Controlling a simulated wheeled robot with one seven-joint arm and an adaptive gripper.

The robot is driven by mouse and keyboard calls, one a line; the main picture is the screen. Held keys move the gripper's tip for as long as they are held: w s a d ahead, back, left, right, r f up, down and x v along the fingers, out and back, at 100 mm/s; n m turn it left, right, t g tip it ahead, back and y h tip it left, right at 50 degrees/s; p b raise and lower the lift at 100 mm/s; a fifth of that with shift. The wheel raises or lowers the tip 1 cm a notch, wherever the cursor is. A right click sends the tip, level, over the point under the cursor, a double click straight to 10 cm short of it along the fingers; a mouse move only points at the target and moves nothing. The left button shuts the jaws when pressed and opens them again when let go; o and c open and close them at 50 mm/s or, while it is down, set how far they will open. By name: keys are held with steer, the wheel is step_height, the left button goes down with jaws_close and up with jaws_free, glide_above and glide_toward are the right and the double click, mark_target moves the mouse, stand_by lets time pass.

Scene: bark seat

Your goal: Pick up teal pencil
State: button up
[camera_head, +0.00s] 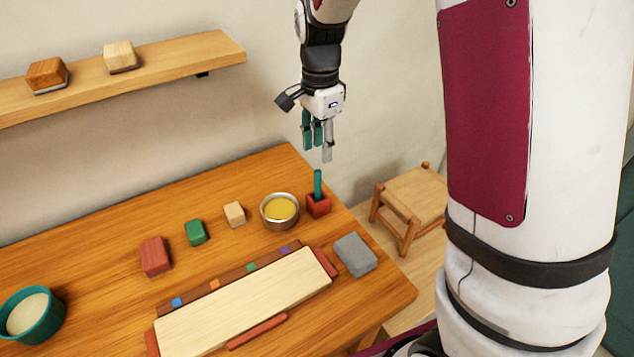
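The teal pencil (318,183) stands upright in a small red holder (319,207) near the table's far right edge. Its lower part is hidden inside the holder. My gripper (318,154) hangs above and close to the pencil's top, fingers pointing down. The fingers look apart, with teal and grey parts showing, and nothing is seen between them. In the picture the fingertips end just above the pencil, with no clear contact.
A metal bowl with yellow contents (280,211) stands just left of the holder. A grey block (355,254) lies nearer. A pale board (245,305), several small blocks and a teal bowl (30,314) occupy the wooden table (100,265). A stool (410,205) stands beyond the right edge.

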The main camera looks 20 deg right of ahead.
mark_target(318, 183)
step_height(318, 183, down, 12)
steer(key=shift+a+r+p, duration=0.15)
steer(key=shift+r+p, duration=0.1)
steer(key=shift+p, duration=0.15)
jaws_close()
